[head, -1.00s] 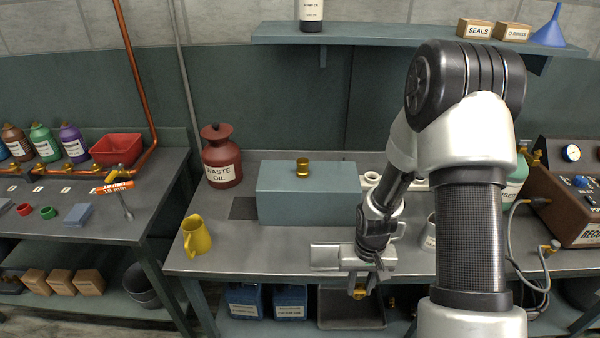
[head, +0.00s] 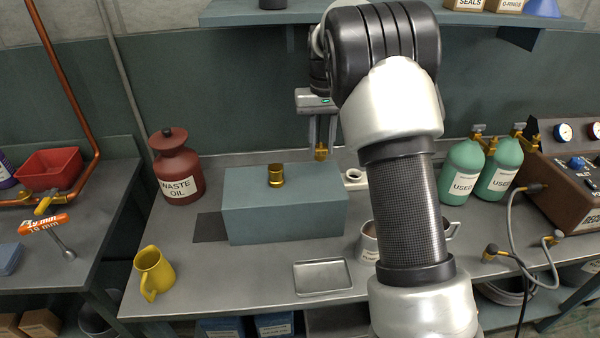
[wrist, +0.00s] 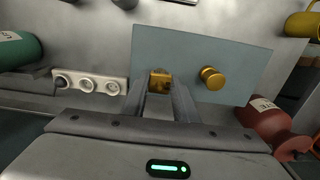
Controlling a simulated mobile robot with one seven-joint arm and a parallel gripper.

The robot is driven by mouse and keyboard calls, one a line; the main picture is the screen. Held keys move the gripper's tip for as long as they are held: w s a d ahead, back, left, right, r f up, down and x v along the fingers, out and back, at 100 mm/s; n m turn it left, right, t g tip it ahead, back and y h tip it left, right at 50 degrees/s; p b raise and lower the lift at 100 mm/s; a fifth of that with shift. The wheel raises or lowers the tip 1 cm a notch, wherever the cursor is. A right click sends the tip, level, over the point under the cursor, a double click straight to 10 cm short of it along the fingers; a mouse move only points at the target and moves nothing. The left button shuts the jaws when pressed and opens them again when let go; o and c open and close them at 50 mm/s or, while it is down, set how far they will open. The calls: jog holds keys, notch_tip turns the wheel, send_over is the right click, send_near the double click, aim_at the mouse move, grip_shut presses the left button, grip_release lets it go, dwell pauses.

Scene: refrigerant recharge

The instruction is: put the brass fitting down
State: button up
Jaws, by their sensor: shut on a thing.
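My gripper (head: 320,148) is shut on a small brass fitting (head: 321,153), which hangs between its fingertips. It is above the back of the bench, near the right rear corner of the teal block (head: 285,215). In the wrist view the fitting (wrist: 160,80) shows between the two fingers, against the teal block (wrist: 240,55). A second brass piece (head: 276,176) stands upright on top of the block, apart from my gripper; it also shows in the wrist view (wrist: 211,78).
A pale holder with round sockets (wrist: 90,84) lies beside the block, partly hidden by my arm in the head view. An empty metal tray (head: 323,277) lies in front. A red waste oil can (head: 175,170), yellow jug (head: 154,272) and green cylinders (head: 463,172) stand around.

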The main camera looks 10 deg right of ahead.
notch_tip(320, 180, down, 8)
dwell(0.4)
jog(key=shift+f, duration=0.1)
jog(key=o, duration=1.1)
jog(key=shift+o, duration=0.2)
